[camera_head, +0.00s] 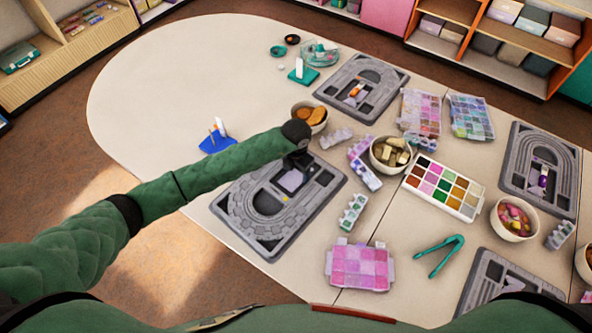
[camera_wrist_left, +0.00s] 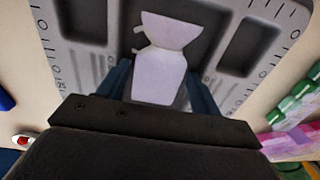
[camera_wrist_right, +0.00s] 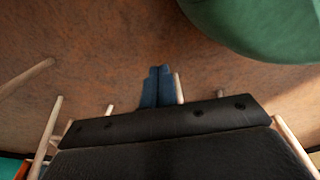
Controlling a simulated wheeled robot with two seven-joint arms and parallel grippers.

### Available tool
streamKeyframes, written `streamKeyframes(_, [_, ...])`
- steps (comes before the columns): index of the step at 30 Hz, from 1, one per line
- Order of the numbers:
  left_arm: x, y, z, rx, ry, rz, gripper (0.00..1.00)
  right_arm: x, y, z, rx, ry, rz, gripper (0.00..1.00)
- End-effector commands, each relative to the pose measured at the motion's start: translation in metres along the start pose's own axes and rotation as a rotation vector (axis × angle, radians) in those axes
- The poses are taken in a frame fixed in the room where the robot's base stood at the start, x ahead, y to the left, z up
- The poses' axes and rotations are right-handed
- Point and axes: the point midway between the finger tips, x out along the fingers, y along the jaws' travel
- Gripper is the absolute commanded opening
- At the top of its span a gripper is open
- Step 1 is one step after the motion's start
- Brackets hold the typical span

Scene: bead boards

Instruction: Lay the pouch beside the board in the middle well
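A lilac pouch (camera_wrist_left: 158,78) with a pinched neck shows between the blue fingers of my left gripper (camera_wrist_left: 160,88) in the left wrist view. The fingers touch both sides of it. It is over the dark middle well of the grey bead board (camera_head: 243,213); I cannot tell whether it touches the well floor. In the head view the pouch (camera_head: 291,180) shows just below my left gripper (camera_head: 297,160), partly hidden. The board also shows in the left wrist view (camera_wrist_left: 85,20), with a well on each side. My right gripper (camera_wrist_right: 158,86) is shut and empty over the brown floor.
A bowl of orange pieces (camera_head: 309,116) stands behind the board. Bead boxes and a bowl (camera_head: 391,154) lie to its right. A pink bead box (camera_head: 360,267) and green tweezers (camera_head: 440,256) lie nearer me. The far left table is mostly clear.

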Motion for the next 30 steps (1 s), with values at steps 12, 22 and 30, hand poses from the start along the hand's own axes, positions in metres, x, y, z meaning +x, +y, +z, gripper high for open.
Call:
streamKeyframes(12, [-0.008,0.000,0.001,0.001,-0.002,0.001,0.65,0.006,-0.004,0.004,0.001,0.001,-0.003,0.00])
streamKeyframes(22, [-0.050,0.001,0.001,0.001,-0.003,0.002,0.65,-0.012,-0.009,-0.045,0.007,0.017,-0.009,0.00])
streamKeyframes(30, [-0.086,0.000,0.001,0.001,-0.002,0.001,0.65,-0.038,-0.018,-0.068,0.019,-0.005,-0.021,0.00])
